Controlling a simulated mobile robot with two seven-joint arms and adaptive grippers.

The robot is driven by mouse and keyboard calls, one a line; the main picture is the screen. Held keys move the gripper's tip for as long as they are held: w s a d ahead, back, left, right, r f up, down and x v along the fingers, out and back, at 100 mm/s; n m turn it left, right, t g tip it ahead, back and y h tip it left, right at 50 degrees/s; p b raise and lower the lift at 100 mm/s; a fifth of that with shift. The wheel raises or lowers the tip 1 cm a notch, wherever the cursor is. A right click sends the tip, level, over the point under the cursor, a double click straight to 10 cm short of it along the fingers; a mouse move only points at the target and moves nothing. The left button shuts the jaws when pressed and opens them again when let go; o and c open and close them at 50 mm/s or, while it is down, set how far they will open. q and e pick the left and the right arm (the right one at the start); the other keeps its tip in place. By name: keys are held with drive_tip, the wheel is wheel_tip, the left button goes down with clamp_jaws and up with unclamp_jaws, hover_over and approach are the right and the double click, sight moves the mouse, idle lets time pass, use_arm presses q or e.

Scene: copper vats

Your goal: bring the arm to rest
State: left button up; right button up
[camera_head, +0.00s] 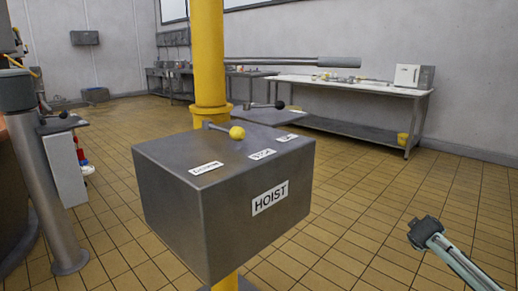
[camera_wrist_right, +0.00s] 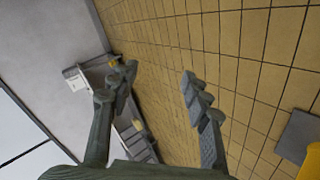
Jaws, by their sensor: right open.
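My right gripper (camera_head: 424,231) is at the lower right of the head view, with its arm coming in from the bottom right corner. It hangs over the tiled floor, apart from the grey hoist box (camera_head: 200,222). In the right wrist view my right gripper (camera_wrist_right: 158,82) shows its two fingers spread wide, with nothing between them but floor behind. My left gripper is not in view.
The hoist box has a lever with a yellow knob (camera_head: 237,132) on top. A yellow post (camera_head: 209,60) stands behind it. A white-topped bench (camera_head: 350,85) is along the back wall. A grey post (camera_head: 45,180) stands left. Floor at right is clear.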

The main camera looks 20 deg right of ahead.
drive_tip(key=s+a+f+y, duration=0.2)
drive_tip(key=s+a+f, duration=0.2)
drive_tip(key=a+f, duration=0.7)
drive_tip(key=s+a+f+y, duration=0.2)
drive_tip(key=s+a+f, duration=0.2)
drive_tip(key=a, duration=0.5)
drive_tip(key=s+a+f+g+y, duration=0.1)
drive_tip(key=s+a+f+y, duration=0.1)
drive_tip(key=s+a+f, duration=0.3)
drive_tip(key=s+a+f+g+y, duration=0.1)
drive_tip(key=s+a+f, duration=0.4)
drive_tip(key=s+a, duration=0.6)
drive_tip(key=shift+a+f+y, duration=0.15)
drive_tip(key=shift+a+y, duration=0.35)
drive_tip(key=shift+a, duration=0.75)
drive_tip(key=shift+w, duration=0.1)
